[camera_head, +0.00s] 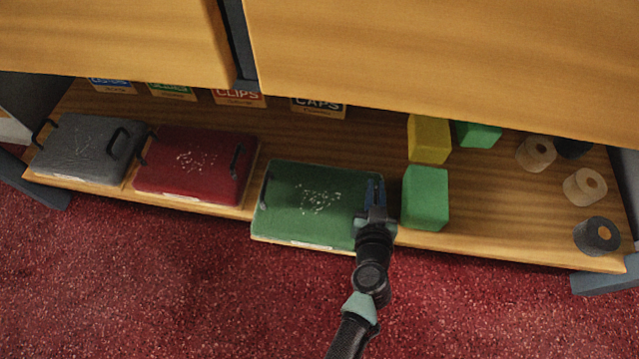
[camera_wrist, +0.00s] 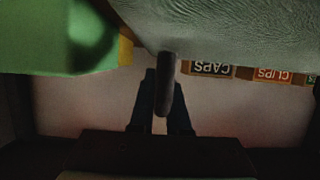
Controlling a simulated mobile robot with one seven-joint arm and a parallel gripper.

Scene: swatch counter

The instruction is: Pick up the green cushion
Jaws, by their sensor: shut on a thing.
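The green cushion (camera_head: 290,205) is a flat, square pad with pale specks on top, lying at the front of the wooden shelf. In the wrist view its pale green-grey surface (camera_wrist: 225,25) fills the top. My gripper (camera_head: 375,192) is at the cushion's right edge. In the wrist view my gripper (camera_wrist: 161,100) is shut on a dark handle (camera_wrist: 164,75) of the cushion, which sits between the fingers. My gripper hides most of that handle in the head view. I cannot tell any gap between cushion and shelf.
A green block (camera_head: 425,197) stands close to the right of my gripper, with a yellow block (camera_head: 429,138) behind. A red cushion (camera_head: 190,165) and a grey cushion (camera_head: 85,150) lie to the left. Spools (camera_head: 597,235) stand at the right. The upper shelf (camera_head: 440,60) overhangs the back.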

